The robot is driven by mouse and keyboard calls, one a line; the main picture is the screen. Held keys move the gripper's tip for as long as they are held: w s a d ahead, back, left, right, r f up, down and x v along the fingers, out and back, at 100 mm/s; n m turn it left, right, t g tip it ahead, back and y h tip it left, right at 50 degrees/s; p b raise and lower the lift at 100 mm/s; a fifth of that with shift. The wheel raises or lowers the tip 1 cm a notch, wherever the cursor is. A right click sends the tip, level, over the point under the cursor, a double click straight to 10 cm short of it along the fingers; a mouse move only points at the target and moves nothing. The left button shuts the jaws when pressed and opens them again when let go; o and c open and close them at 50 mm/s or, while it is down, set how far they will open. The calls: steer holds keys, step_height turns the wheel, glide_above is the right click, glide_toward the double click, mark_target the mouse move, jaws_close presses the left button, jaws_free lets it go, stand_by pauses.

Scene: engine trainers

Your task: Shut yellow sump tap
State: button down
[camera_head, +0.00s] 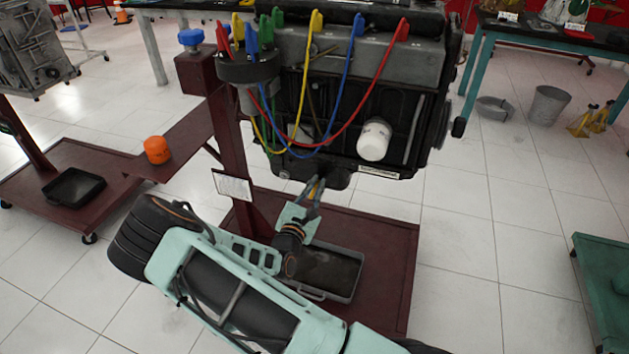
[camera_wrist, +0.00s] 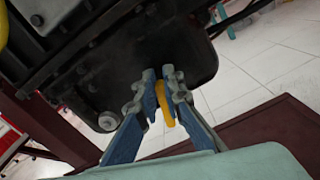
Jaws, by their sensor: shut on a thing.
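The yellow sump tap (camera_wrist: 165,104) shows in the wrist view as a yellow handle just below the dark engine sump (camera_wrist: 110,75). My gripper (camera_wrist: 166,82) has its two blue-grey fingers on either side of the tap and is shut on it. The handle hangs between the fingers, and its upper part is hidden by them. In the head view my gripper (camera_head: 316,186) reaches up under the sump (camera_head: 322,179) of the engine. The tap is too small and too covered there to make out its angle.
A grey drain tray (camera_head: 345,296) lies on the dark red stand base (camera_head: 385,260) below my arm. Coloured ignition leads (camera_head: 345,85) loop over the engine, with a white filter (camera_head: 374,140) on its side. The stand's post (camera_head: 232,140) is close on the left.

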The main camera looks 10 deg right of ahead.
steer(key=m, duration=0.1)
steer(key=m+p, duration=0.1)
steer(key=m, duration=0.2)
steer(key=shift+s+d+f, duration=0.15)
steer(key=shift+s+d, duration=0.1)
steer(key=shift+d, duration=0.15)
steer(key=m, duration=0.2)
steer(key=f+m, duration=0.1)
steer(key=m, duration=0.4)
steer(key=shift+s+d+f, duration=0.25)
steer(key=shift+d+f, duration=0.05)
steer(key=shift+d, duration=0.1)
steer(key=shift+f+m, duration=0.2)
steer(key=shift+m, duration=0.7)
steer(key=shift+f+m, duration=0.15)
steer(key=shift+m, duration=0.75)
steer(key=c, duration=2)
jaws_free()
steer(key=shift+c, duration=0.2)
